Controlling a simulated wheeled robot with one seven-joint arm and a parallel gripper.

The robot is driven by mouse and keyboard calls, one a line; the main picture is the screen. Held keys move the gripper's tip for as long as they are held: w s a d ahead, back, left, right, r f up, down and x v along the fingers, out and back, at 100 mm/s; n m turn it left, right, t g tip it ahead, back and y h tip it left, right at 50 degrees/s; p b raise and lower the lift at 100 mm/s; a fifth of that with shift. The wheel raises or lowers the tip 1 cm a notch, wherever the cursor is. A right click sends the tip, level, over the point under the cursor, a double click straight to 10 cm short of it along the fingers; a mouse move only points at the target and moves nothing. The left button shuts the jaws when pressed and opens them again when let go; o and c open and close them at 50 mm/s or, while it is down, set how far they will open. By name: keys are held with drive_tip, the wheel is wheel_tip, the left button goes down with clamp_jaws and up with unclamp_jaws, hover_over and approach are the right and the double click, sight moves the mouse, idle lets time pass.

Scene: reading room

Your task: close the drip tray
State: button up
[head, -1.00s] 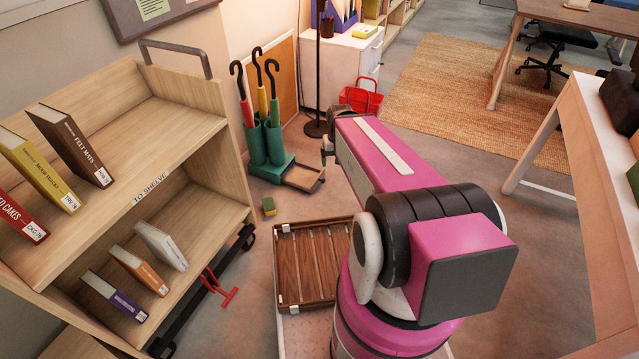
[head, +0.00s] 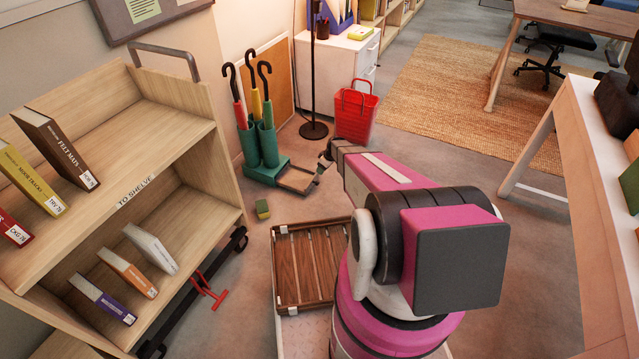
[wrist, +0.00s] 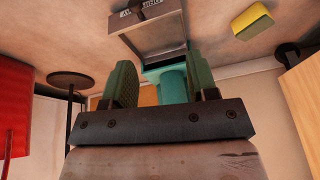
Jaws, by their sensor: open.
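The drip tray (head: 297,181) is a shallow tray pulled out to the right from the foot of the green umbrella stand (head: 262,150). In the wrist view the drip tray (wrist: 152,38) shows upside down, with a grey labelled front at the top. The teal stand (wrist: 174,86) shows between my fingers there. My gripper (head: 325,158) is low, close to the tray's outer right end. In the wrist view my gripper (wrist: 162,82) is open, with nothing between its fingers. I cannot tell whether it touches the tray.
Several umbrellas stand in the holder. A red basket (head: 356,112) and a lamp pole (head: 313,80) are behind my gripper. A yellow-green sponge (head: 262,209) and a slatted wooden crate (head: 308,262) lie nearer. A book cart (head: 150,130) is at left. Floor right of my arm is clear.

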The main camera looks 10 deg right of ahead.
drive_tip(key=shift+n, duration=0.7)
drive_tip(key=w+f, duration=0.2)
drive_tip(key=f, duration=0.3)
drive_tip(key=w+a+f, duration=0.1)
drive_tip(key=w+f, duration=0.1)
drive_tip(key=f, duration=0.4)
drive_tip(key=w+f, duration=0.2)
drive_tip(key=f, duration=0.4)
drive_tip(key=shift+w+a+f, duration=0.15)
drive_tip(key=shift+w+a, duration=0.15)
drive_tip(key=shift+a, duration=0.05)
